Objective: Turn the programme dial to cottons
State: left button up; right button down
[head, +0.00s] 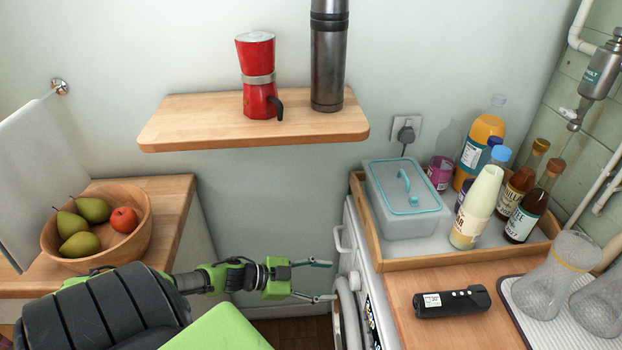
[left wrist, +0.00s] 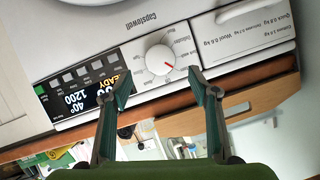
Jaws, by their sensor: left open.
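The programme dial (left wrist: 160,58) is a round white knob with a red pointer mark, on the washing machine's front panel (left wrist: 133,35) in the left wrist view. Small programme labels ring it, too small to read surely. In the head view the machine's front (head: 354,262) shows edge-on, and I cannot make out the dial there. My left gripper (head: 333,280) is open and reaches toward this front. In the left wrist view its two fingers (left wrist: 160,76) lie either side of the dial, apart from it as far as I can tell. My right gripper is not in view.
A lit display (left wrist: 88,92) reads READY, 40° and 1200. A drawer (left wrist: 243,38) is at the panel's other end. On the worktop are a wooden tray (head: 460,262) of bottles and a black device (head: 452,302). A fruit bowl (head: 140,236) stands near my left arm.

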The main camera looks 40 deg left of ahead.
pick_arm(q)
jog(key=v, duration=0.4)
jog(key=shift+s+a+r, duration=0.15)
jog(key=shift+s, duration=0.15)
jog(key=shift+w, duration=0.1)
